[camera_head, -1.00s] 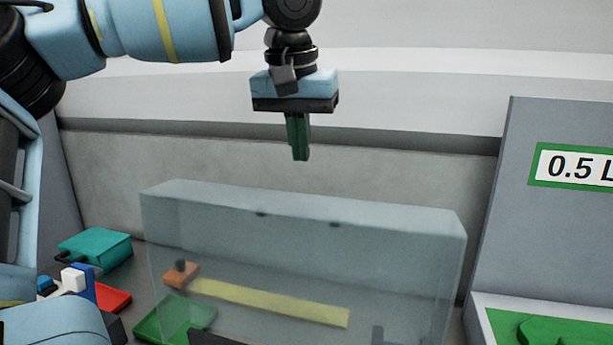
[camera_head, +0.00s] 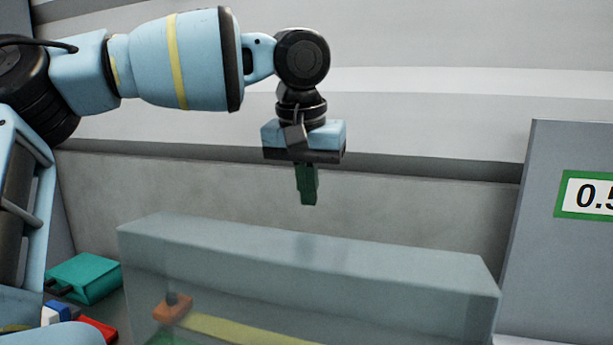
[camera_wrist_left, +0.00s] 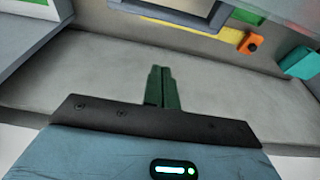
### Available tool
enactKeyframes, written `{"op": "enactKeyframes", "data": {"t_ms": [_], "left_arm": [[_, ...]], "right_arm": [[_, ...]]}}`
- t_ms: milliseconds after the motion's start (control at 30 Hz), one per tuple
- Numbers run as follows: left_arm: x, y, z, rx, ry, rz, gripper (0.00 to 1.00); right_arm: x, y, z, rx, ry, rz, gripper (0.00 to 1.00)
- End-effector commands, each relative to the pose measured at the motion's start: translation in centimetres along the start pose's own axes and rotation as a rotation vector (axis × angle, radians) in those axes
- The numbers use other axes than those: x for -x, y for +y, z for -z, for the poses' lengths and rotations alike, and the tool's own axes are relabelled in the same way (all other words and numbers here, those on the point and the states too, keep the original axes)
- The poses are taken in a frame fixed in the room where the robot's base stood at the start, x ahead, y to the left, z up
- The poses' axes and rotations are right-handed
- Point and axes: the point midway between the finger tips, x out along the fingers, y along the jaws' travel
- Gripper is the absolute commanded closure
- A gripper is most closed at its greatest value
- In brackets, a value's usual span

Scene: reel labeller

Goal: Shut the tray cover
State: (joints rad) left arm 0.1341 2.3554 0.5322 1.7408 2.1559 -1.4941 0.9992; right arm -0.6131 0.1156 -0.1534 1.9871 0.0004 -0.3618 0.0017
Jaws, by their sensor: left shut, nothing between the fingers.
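The tray cover (camera_head: 310,262) is a clear, bluish box-like cover in the lower middle of the head view. It stands raised, and its lower part runs out of the picture. Through it I see an orange block (camera_head: 173,307) and a yellow strip (camera_head: 240,330). My left gripper (camera_head: 307,203) points down, with its green fingers shut and empty, above the cover's top edge in the picture. In the left wrist view the shut fingers (camera_wrist_left: 161,70) point towards the bare grey surface. My right gripper is not in view.
A teal box (camera_head: 85,278) and small red, white and blue pieces lie left of the cover. A grey panel (camera_head: 560,260) with a green-framed label (camera_head: 590,197) stands at the right. A grey wall (camera_head: 400,205) runs behind.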

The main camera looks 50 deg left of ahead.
Motion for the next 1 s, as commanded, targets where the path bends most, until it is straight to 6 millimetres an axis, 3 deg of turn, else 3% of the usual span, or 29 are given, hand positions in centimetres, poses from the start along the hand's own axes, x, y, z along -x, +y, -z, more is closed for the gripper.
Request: {"op": "enactKeyframes", "data": {"t_ms": [300,400,600,1000], "left_arm": [[-5.9,0.0,-0.2,-0.001,-0.003,0.001,1.00],[-4.6,-0.1,-1.7,-0.003,0.006,-0.003,1.00],[-4.2,0.0,-3.4,-0.002,0.004,-0.002,1.00],[-4.2,0.0,-3.8,0.000,0.001,0.000,1.00]], "right_arm": [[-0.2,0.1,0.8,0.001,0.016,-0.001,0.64],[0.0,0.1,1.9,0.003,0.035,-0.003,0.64],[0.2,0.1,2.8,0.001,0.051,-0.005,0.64],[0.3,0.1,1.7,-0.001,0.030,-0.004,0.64]]}}
